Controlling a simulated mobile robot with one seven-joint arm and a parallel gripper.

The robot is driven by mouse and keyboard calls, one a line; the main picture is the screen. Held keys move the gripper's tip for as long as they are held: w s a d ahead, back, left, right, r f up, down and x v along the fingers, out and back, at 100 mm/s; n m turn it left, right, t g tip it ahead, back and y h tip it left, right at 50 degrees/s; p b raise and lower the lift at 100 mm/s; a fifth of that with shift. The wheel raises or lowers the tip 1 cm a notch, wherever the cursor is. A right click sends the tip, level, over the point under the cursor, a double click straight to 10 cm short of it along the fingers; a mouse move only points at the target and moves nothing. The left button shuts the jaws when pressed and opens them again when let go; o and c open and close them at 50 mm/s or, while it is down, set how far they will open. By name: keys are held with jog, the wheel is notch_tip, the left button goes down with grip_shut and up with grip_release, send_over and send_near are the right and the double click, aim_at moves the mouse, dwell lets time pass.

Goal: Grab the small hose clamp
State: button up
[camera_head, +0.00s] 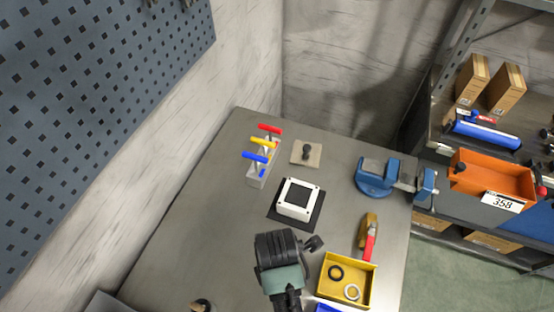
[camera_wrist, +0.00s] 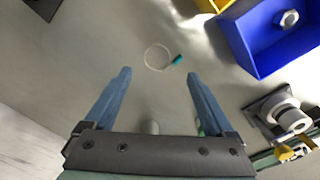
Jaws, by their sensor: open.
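The small hose clamp (camera_wrist: 171,64) lies on the grey bench top in the wrist view. It is a thin pale ring with a teal screw part on its right side. My gripper (camera_wrist: 159,73) is open and empty, with two blue fingers. In the picture the clamp sits between and slightly beyond the fingertips. The height gap between them is hard to judge. In the head view I cannot make out the clamp or the fingertips; my arm covers part of the bench there.
A blue bin (camera_wrist: 258,55) holding a nut (camera_wrist: 288,19) is to the right of the clamp. A yellow bin (camera_head: 326,287) holds a black ring and a white ring. A device with a white round top (camera_wrist: 291,119) stands right of my gripper. Bare bench surrounds the clamp.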

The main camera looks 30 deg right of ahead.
jog(key=shift+w+d+f+p, duration=0.1)
jog(key=shift+d+f+p, duration=0.1)
jog(key=shift+f, duration=1.4)
jog(key=shift+w+d+f+p, duration=0.1)
jog(key=shift+f+p, duration=0.1)
jog(key=shift+f, duration=1.4)
jog(key=shift+c, duration=0.3)
grip_shut()
